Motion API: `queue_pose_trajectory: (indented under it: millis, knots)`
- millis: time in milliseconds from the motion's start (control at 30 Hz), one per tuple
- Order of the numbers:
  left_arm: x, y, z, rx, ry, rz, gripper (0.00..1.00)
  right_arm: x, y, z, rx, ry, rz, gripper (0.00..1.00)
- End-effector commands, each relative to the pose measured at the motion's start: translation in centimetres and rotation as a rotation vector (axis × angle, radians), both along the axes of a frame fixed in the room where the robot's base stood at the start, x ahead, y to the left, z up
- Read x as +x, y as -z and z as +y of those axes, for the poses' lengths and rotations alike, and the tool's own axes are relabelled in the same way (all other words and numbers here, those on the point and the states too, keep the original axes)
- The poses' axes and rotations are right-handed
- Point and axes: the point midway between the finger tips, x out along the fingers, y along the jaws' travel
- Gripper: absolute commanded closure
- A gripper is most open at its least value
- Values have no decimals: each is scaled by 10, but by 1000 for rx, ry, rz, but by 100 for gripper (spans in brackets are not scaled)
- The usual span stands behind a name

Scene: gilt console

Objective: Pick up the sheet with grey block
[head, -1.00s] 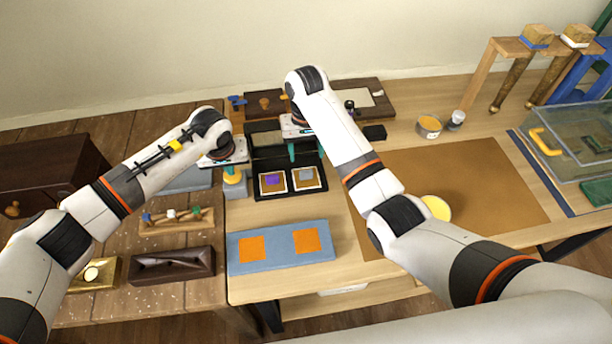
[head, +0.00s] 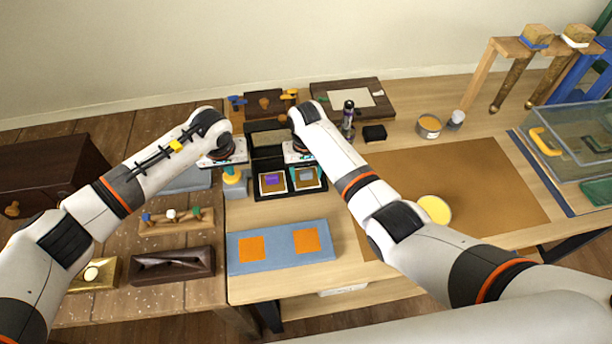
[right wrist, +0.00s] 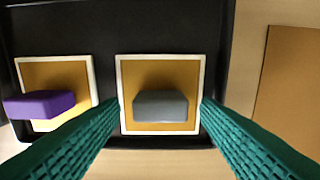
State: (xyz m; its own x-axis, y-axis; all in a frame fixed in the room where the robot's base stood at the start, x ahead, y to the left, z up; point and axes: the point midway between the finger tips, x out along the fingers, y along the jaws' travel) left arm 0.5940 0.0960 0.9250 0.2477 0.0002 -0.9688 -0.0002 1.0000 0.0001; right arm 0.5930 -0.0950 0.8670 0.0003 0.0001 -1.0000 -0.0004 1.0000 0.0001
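The sheet with the grey block (right wrist: 160,105) is a white-edged square with an ochre middle and a grey block on it. It lies in the black case (right wrist: 110,20), and in the head view it (head: 308,182) is partly hidden under my right gripper. My right gripper (right wrist: 160,112) is open, its teal fingers on either side of this sheet; contact cannot be told. A similar sheet with a purple block (right wrist: 50,95) lies to its left and also shows in the head view (head: 273,182). My left gripper (head: 230,165) is above a yellow-topped grey object; its finger opening is unclear.
A blue mat with two orange squares (head: 280,265) lies in front of the case. A brown mat (head: 470,190) covers the table to the right. A dark bottle (head: 348,115) and a small black box (head: 374,133) stand behind. A glass tank (head: 570,140) is far right.

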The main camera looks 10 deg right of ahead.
Motion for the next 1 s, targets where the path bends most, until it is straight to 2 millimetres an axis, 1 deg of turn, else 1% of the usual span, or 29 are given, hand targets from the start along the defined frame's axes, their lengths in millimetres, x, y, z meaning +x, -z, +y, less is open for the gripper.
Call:
queue_pose_trajectory:
  millis: [33,267,467,567,667,900,1000]
  knots:
    - [-1,1,0,0,1,3,100,0,0,0,0,0,0,52]
    - [-1,1,0,0,1,3,100,0,0,0,0,0,0,89]
    - [-1,1,-1,0,1,3,100,0,0,0,0,0,0,90]
    - [-1,1,-1,0,1,3,100,0,-5,0,0,0,-1,90]
    - [-1,1,-1,0,1,3,100,1,-18,0,0,0,-3,90]
    - [-1,1,-1,-1,1,2,100,1,-67,0,1,1,-5,90]
    - [-1,1,-1,0,1,3,100,1,-83,0,1,1,-3,90]
